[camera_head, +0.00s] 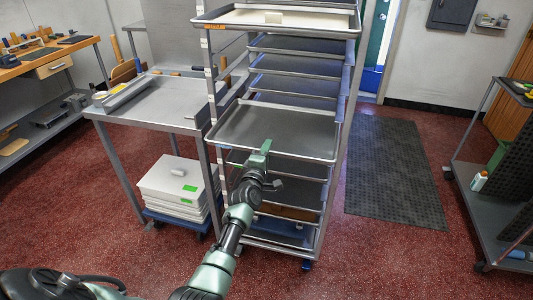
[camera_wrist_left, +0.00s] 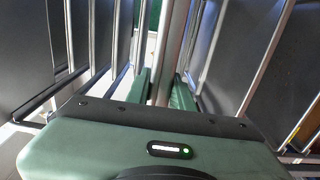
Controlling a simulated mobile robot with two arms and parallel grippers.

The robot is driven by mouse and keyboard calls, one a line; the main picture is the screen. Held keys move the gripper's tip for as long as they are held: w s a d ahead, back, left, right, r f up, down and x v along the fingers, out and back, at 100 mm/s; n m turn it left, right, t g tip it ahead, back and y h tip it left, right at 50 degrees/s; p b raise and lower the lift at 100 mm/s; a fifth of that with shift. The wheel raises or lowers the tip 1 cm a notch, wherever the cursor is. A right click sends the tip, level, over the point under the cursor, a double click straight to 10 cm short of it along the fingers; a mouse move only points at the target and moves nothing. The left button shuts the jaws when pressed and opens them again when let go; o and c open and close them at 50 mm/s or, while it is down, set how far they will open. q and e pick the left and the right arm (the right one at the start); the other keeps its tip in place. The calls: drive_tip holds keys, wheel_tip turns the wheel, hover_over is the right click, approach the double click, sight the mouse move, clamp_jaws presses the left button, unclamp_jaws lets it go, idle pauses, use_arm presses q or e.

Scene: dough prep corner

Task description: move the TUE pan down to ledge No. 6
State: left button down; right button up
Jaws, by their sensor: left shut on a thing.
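A wide grey pan (camera_head: 275,128) sits at mid-height in the tall metal rack (camera_head: 348,100), its front rim towards me. It looks partly drawn out of the front. My left gripper (camera_head: 262,150) is shut on the middle of that front rim. In the left wrist view, the green fingers (camera_wrist_left: 160,92) close on a pale metal rim. No TUE lettering is legible on this pan. Small pale labels (camera_head: 209,72) run down the rack's left front post; their numbers, including No. 6, are too small to read. My right gripper is not in view.
Several dark pans (camera_head: 295,63) fill slots above, and others sit below. A top tray (camera_head: 300,20) with an orange tag holds a pale block. A steel table (camera_head: 160,105) and stacked white boxes (camera_head: 172,180) stand left. A dark floor mat (camera_head: 393,170) lies right.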

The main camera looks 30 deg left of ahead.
use_arm(q)
drive_tip(key=shift+r, duration=0.1)
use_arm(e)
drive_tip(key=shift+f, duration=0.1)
